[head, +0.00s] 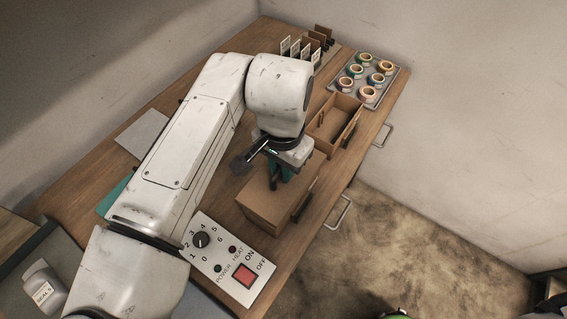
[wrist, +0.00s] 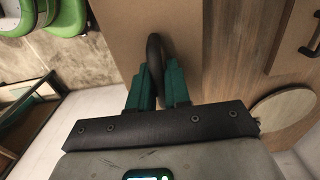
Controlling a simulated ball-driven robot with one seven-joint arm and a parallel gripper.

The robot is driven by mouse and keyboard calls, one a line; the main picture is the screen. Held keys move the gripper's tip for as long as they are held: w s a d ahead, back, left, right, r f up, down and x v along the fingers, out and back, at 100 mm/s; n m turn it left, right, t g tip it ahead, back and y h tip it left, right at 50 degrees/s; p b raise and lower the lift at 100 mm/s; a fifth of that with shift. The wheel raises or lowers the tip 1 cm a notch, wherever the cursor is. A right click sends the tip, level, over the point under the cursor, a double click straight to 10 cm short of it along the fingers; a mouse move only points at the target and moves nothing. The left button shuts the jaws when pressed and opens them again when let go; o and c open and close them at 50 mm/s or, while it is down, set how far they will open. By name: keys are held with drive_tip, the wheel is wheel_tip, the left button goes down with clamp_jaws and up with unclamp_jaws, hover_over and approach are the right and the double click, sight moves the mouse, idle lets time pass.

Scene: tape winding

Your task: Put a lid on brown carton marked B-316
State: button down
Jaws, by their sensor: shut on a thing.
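A brown carton (head: 285,207) stands on the bench in the middle of the head view, with a dark handle on its side. Its top looks covered by a flat brown lid (wrist: 120,22); no marking on it is readable. My gripper (head: 277,182) is right over this top, pointing down. In the wrist view its green fingers (wrist: 156,88) are shut on a dark curved handle (wrist: 155,50) standing up from the brown surface. I cannot tell whether the lid rests fully on the carton. A second brown carton (head: 347,143) is open, behind and right of the first.
A grey tray (head: 343,83) with several tape rolls stands at the back right. Labelled upright cards (head: 295,50) stand at the back. A control panel (head: 226,262) with a knob and red switch is in front. The bench's right edge is close to both cartons.

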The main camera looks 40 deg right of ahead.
drive_tip(key=shift+f+b, duration=1.35)
drive_tip(key=shift+f, duration=0.9)
drive_tip(key=shift+r+p, duration=0.1)
drive_tip(key=shift+p, duration=0.25)
drive_tip(key=c, duration=1)
unclamp_jaws()
drive_tip(key=shift+r, duration=0.1)
wheel_tip(320, 180, up, 10)
drive_tip(key=shift+r+b, duration=0.25)
drive_tip(key=shift+b, duration=0.15)
